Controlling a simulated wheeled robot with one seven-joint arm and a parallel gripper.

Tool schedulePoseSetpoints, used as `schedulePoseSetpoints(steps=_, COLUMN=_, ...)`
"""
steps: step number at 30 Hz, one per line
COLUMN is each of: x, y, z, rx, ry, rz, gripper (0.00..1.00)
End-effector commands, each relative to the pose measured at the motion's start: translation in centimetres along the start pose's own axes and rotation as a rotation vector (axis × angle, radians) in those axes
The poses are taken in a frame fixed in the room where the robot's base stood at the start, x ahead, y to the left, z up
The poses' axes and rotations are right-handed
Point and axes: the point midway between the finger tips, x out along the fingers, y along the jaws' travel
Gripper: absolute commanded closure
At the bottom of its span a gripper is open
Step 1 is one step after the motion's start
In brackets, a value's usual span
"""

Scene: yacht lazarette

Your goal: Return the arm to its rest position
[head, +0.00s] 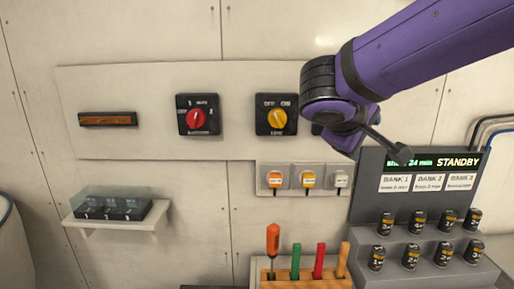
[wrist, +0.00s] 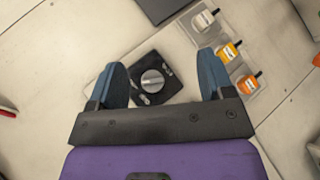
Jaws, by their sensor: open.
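My purple arm (head: 430,55) reaches in from the upper right in the head view, its wrist in front of the wall panel. My gripper (wrist: 163,62) shows in the wrist view with its two blue fingers spread wide and nothing between them held. A black switch with a silver knob (wrist: 152,80) appears between the fingers in that view. I cannot tell how far it is from the fingertips. In the head view the arm hides most of that area and the fingers cannot be made out.
A red-knob switch (head: 196,116) and yellow-knob switch (head: 277,116) sit on the panel. Below are several plugs (head: 308,180), a tool rack (head: 305,283) and a covered shelf box (head: 112,204). A display console (head: 370,185) with several black cylinders stands under my arm.

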Motion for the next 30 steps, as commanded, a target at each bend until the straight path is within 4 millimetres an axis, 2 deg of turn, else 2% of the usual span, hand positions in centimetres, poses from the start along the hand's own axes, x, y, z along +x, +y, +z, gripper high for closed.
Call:
schedulePoseSetpoints(steps=1, x=0.5, y=0.7, z=2.5, rx=0.042, ry=-0.043, rz=-0.048, gripper=0.26)
schedulePoseSetpoints(steps=6, x=1.1, y=1.1, z=9.4, rx=0.175, ry=-0.143, rz=-0.231, gripper=0.26)
schedulePoseSetpoints(steps=12, x=0.2, y=0.1, z=15.7, rx=0.366, ry=-0.183, rz=-0.440, gripper=0.26)
schedulePoseSetpoints(steps=15, x=-0.5, y=-0.7, z=18.1, rx=0.471, ry=-0.173, rz=-0.533, gripper=0.26)
schedulePoseSetpoints(steps=21, x=-2.1, y=-2.0, z=20.8, rx=0.656, ry=-0.116, rz=-0.669, gripper=0.26)
schedulePoseSetpoints(steps=30, x=-3.0, y=-2.6, z=21.6, rx=0.748, ry=-0.070, rz=-0.726, gripper=0.26)
